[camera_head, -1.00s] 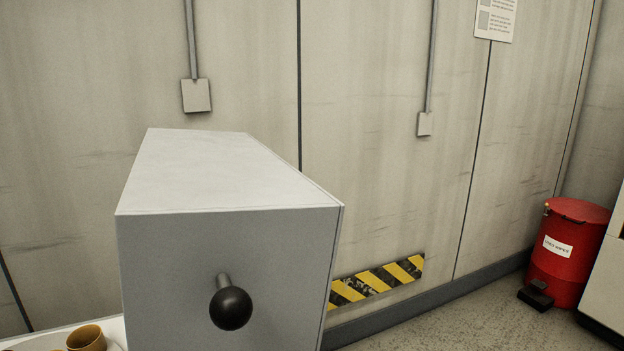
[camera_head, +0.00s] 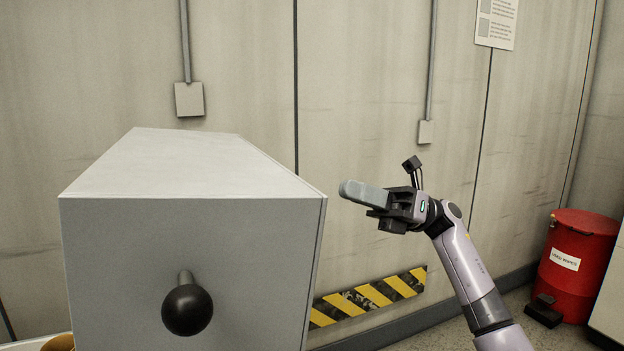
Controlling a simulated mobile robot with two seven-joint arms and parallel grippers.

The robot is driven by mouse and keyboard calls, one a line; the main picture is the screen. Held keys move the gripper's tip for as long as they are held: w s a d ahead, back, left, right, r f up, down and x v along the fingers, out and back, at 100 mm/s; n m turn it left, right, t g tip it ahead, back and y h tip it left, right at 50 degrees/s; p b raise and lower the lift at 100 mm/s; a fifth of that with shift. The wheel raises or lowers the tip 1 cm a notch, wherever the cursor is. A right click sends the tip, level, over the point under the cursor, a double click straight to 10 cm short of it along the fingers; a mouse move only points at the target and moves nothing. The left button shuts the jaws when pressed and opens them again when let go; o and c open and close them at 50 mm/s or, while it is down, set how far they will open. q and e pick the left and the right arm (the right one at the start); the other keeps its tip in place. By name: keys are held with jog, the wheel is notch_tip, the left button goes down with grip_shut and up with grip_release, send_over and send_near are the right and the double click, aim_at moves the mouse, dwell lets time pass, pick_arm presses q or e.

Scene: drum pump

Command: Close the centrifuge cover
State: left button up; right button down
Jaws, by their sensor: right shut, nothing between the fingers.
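A large grey box-shaped body (camera_head: 200,235), which I take to be the centrifuge or its cover, fills the lower left of the head view. It has a pale flat top and a black ball knob (camera_head: 187,309) on a short metal stem on its front face. I cannot tell from here where a cover edge or hinge lies. My right gripper (camera_head: 348,190) is shut and empty, to the right of the box near its upper right edge, pointing left. It looks apart from the box. My left gripper is not in view.
A red bin (camera_head: 577,262) with a label stands on the floor at the far right, beside a pale cabinet (camera_head: 608,290). A yellow-black striped strip (camera_head: 368,297) is low on the wall. A brown cup (camera_head: 59,343) shows partly at lower left. Open space lies right of the box.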

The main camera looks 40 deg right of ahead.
jog(key=s+d+r+n+g+h, duration=0.2)
jog(key=s+d+r+n, duration=0.1)
jog(key=s+n, duration=0.15)
jog(key=p, duration=0.3)
send_near(289, 170)
jog(key=w+x, duration=0.1)
jog(key=x, duration=0.4)
jog(key=shift+a+r+n+p, duration=0.15)
jog(key=shift+a+n+p, duration=0.15)
jog(key=shift+a, duration=0.45)
jog(key=shift+r, duration=0.15)
